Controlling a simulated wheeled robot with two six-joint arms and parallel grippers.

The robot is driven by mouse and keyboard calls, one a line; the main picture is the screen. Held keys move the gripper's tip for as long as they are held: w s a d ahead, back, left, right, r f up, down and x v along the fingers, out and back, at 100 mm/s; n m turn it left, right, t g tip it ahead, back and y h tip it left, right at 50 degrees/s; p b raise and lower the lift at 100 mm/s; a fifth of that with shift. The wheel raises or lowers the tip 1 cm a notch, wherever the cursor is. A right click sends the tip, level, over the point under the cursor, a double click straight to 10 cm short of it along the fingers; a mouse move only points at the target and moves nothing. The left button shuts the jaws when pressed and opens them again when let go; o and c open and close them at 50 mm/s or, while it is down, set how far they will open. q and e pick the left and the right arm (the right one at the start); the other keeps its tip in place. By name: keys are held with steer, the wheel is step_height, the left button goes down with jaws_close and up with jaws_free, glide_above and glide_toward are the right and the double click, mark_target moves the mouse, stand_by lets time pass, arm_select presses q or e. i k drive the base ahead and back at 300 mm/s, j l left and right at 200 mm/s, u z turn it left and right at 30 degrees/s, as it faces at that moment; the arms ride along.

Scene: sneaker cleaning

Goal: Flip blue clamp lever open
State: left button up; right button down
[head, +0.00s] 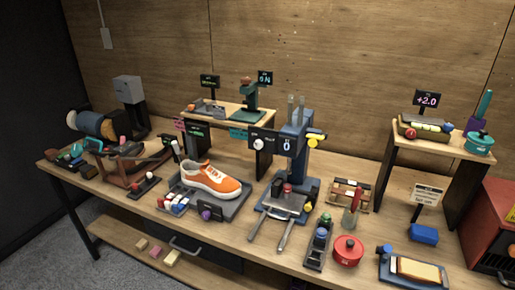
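A tall blue press-like stand (297,150) rises from the middle of the bench, with a panel reading 0, a yellow handle (317,141) at its right and a grey plate with two rods at its foot. I cannot tell which part is the blue clamp lever, or how it is set. An orange and white sneaker (211,180) lies on a dark grey tray (236,205) left of the stand, with a purple knob (207,212) at the tray's front. A small blue block (424,233) lies at the right. Neither of my grippers is in view.
The wooden bench (345,152) is crowded. A red pot (347,250) and a dark rack (319,246) stand at the front. Raised shelves stand at the back (226,106) and right (430,139). A red box (495,238) stands at the right edge.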

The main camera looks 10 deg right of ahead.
mark_target(387, 248)
steer(key=z, duration=1.15)
